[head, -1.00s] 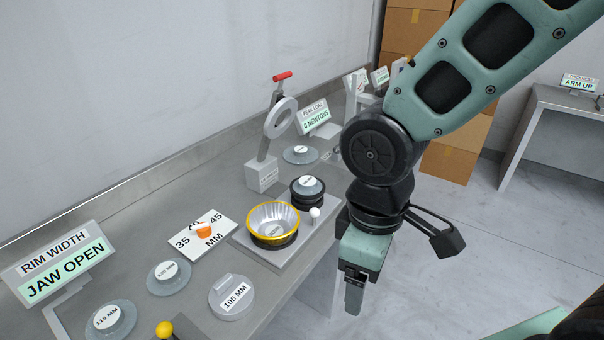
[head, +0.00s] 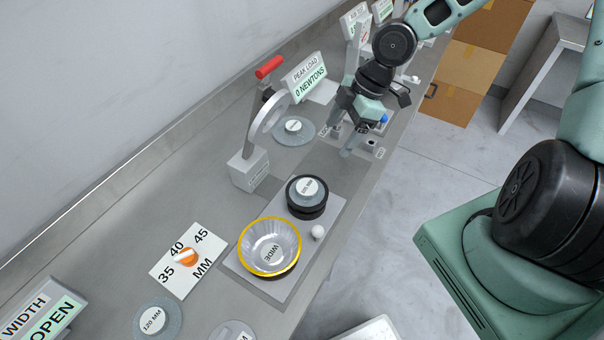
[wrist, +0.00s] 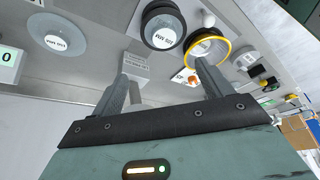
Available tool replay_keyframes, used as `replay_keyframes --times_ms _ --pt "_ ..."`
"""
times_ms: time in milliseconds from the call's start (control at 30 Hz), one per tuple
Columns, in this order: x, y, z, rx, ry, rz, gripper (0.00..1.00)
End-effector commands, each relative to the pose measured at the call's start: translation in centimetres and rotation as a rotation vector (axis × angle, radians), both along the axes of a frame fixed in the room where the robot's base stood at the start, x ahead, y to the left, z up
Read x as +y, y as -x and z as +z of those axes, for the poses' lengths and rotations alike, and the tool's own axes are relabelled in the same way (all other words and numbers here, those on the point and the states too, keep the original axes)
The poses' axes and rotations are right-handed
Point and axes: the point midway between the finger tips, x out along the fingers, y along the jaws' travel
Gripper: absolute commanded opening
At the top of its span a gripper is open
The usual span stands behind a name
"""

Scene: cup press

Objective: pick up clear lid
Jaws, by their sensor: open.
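Several pale, see-through round lids with white labels lie on the bench; I cannot tell which one the task means. One lid (head: 293,130) lies flat behind the press, left of my gripper (head: 350,148). Another lid (head: 157,320) marked 120 MM lies at the front. A labelled disc (head: 308,188) sits on a black ring. In the wrist view a pale lid (wrist: 57,36) lies left of my gripper (wrist: 165,78). My gripper is open with nothing between its fingers, apart from the lids.
The hand press (head: 258,130) with a red handle stands left of my gripper. A gold-rimmed clear cup (head: 270,247) sits on a grey plate (head: 332,215) beside a white knob (head: 318,232). The PEAK LOAD sign (head: 306,75) reads 0 NEWTONS. The back wall bounds the bench.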

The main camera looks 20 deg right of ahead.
Motion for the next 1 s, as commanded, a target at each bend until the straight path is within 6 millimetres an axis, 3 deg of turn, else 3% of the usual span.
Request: replay_keyframes --times_ms 600,1000 --pt "4.1 -0.5 -9.9 0.003 0.002 0.003 0.78" --pt "5.2 -0.4 -12.1 0.003 0.003 0.004 0.78"
